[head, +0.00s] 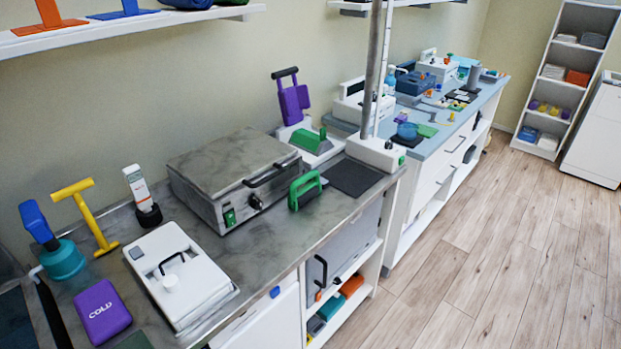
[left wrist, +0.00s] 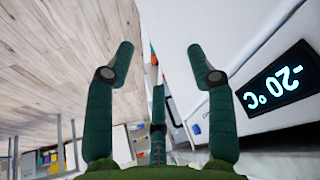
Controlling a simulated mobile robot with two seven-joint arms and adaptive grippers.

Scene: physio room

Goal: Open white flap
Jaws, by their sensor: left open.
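In the head view a white lidded unit (head: 193,287) with a black bar handle and a round white knob lies closed on the metal counter. A white front panel (head: 262,324) shows under the counter edge. I cannot tell which of these is the white flap. In the left wrist view my left gripper (left wrist: 160,48) has its two dark green fingers spread, with nothing held between them. A white panel (left wrist: 232,28) with a lit "-20 °C" display (left wrist: 278,84) is to its right, apart from the fingers. Neither gripper shows in the head view.
A grey box press (head: 232,165) with a black handle stands behind the white unit on the counter. A purple "COLD" pack (head: 102,311) and a yellow T-handle tool (head: 88,215) are at left. The wooden floor (head: 490,255) at right is clear.

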